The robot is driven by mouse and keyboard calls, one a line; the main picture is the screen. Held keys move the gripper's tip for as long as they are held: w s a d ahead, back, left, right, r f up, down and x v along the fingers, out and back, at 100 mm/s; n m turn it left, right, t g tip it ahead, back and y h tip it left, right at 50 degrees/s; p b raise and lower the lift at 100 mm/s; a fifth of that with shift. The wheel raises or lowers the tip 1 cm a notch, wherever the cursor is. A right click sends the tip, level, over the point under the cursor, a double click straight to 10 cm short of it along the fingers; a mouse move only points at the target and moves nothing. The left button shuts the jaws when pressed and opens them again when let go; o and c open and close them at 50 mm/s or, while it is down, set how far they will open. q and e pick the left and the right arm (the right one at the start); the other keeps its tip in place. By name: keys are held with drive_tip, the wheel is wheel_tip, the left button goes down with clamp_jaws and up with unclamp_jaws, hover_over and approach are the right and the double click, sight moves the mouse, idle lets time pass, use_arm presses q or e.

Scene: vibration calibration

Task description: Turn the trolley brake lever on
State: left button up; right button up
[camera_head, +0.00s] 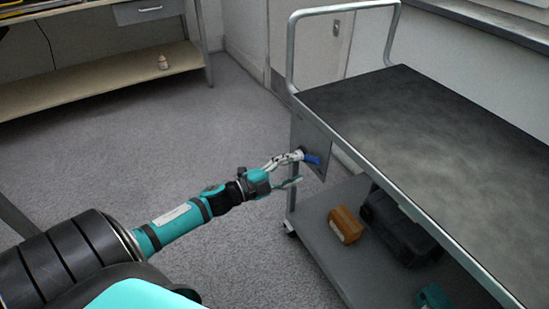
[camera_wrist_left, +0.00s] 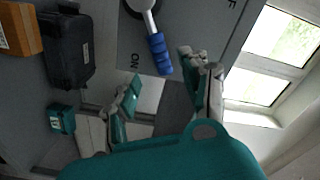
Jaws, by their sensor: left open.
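The trolley (camera_head: 420,110) stands at the right in the head view, with a plate on its end carrying the brake lever. The lever's blue handle (camera_head: 312,159) shows there, and also in the left wrist view (camera_wrist_left: 160,54) on a silver arm. An "ON" label (camera_wrist_left: 135,61) is beside the handle, and part of another label ending in "F" (camera_wrist_left: 232,4) is at the top right. My left gripper (camera_head: 298,168) is open at the lever. In the wrist view its fingers (camera_wrist_left: 162,76) lie either side of the handle's tip; contact cannot be told.
The trolley's lower shelf holds an orange-brown box (camera_head: 345,225), a black case (camera_head: 398,228) and a teal item (camera_head: 434,297). A workbench (camera_head: 100,95) with a small bottle (camera_head: 163,62) stands at the back left. The carpet between is clear.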

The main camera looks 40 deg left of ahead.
use_arm(q)
drive_tip(key=v, duration=0.6)
drive_tip(key=shift+s, duration=0.3)
drive_tip(key=shift+a, duration=0.1)
